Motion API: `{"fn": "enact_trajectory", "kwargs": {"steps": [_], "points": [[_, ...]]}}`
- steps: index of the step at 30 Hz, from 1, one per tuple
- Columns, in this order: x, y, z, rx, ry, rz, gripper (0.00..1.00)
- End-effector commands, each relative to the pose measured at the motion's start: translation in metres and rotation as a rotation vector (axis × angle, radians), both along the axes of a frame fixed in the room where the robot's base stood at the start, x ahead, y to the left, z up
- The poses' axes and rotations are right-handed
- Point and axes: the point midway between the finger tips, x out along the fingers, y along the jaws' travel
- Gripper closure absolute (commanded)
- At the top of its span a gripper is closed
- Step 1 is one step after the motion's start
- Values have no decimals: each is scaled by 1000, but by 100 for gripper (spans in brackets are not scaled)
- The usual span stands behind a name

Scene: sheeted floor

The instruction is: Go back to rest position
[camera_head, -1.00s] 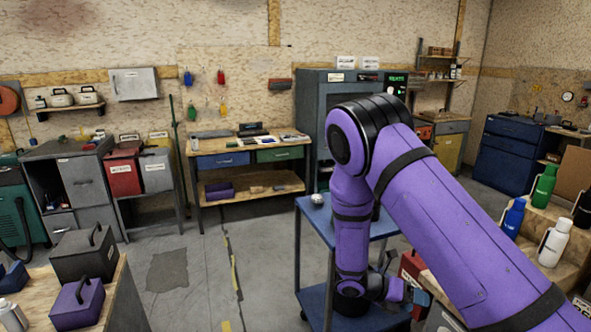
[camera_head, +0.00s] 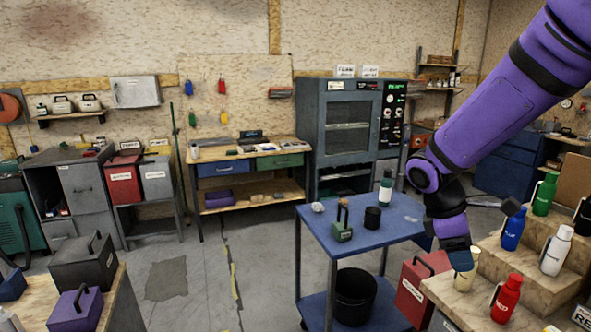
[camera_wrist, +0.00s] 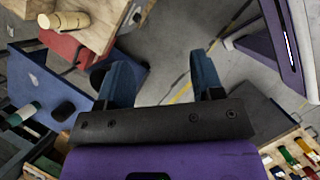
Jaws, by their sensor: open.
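My gripper (camera_head: 442,245) hangs from my purple arm at the right, above the gap between the blue cart and the stepped stand. In the wrist view my gripper (camera_wrist: 163,75) has its two blue fingers spread apart, with only floor visible between them. A cream bottle (camera_head: 465,270) stands on the stand just below the gripper in the head view; I cannot tell the gap between them. The cream bottle also shows in the wrist view (camera_wrist: 65,20), to the left of the fingers.
A red box (camera_head: 412,292) stands between cart and stand (camera_head: 540,285), which holds several bottles. Floor (camera_head: 190,240) left of the cart is clear.

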Motion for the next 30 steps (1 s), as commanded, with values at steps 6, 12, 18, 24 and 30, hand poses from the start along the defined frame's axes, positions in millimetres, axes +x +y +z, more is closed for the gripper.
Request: {"fn": "enact_trajectory", "kwargs": {"steps": [6, 12, 18, 24, 30], "points": [[-34, -3, 46, 108, -194, -230, 39], [-67, -3, 79, 212, -358, -436, 39], [-103, -1, 107, 323, -507, -640, 39], [-138, 4, 128, 441, -646, -835, 39], [-164, 9, 140, 535, -738, -977, 39]]}}
